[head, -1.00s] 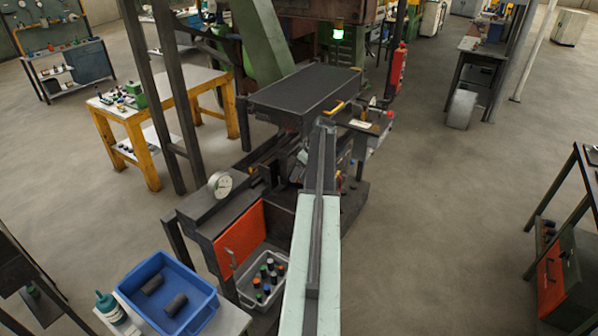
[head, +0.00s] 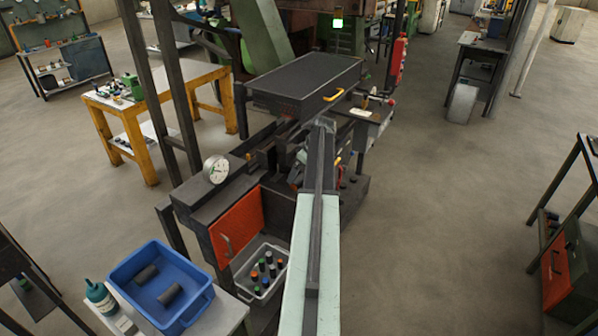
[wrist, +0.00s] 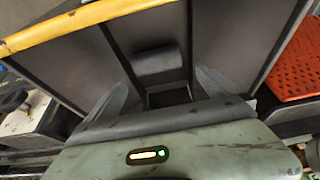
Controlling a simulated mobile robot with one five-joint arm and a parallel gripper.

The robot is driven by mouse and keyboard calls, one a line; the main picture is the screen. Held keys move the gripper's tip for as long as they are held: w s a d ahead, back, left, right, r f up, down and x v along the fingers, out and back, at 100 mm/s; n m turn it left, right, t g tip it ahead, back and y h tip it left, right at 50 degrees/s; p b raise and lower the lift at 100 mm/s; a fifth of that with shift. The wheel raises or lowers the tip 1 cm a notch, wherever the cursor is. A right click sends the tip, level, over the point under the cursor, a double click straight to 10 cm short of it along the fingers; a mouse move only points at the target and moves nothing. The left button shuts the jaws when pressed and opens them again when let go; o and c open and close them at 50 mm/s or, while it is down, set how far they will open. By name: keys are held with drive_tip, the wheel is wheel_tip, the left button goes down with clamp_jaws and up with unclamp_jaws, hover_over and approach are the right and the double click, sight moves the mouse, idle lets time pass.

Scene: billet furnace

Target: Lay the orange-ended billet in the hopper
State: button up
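In the wrist view my gripper (wrist: 161,77) is open, its two grey fingers spread apart. Between and beyond them, dark sloping walls, which look like the hopper (wrist: 235,45), narrow to a dark opening. A grey rounded piece (wrist: 158,62) lies there between the fingers, apart from them. It may be the billet, but no orange end shows on it. In the head view my arm reaches forward to the dark machine, and my gripper is hidden there. A grey bin (head: 247,293) holds several upright billets (head: 268,270) with coloured ends, some of them orange.
A yellow handle (wrist: 85,20) crosses the upper left of the wrist view, and an orange perforated panel (wrist: 292,72) is at right. In the head view a blue tray (head: 203,300) with two dark cylinders stands at lower left, and a gauge (head: 215,169) nearby.

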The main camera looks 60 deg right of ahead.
drive_tip(key=p+v, duration=0.7)
drive_tip(key=shift+r, duration=0.4)
drive_tip(key=shift+s, duration=0.15)
idle(0.8)
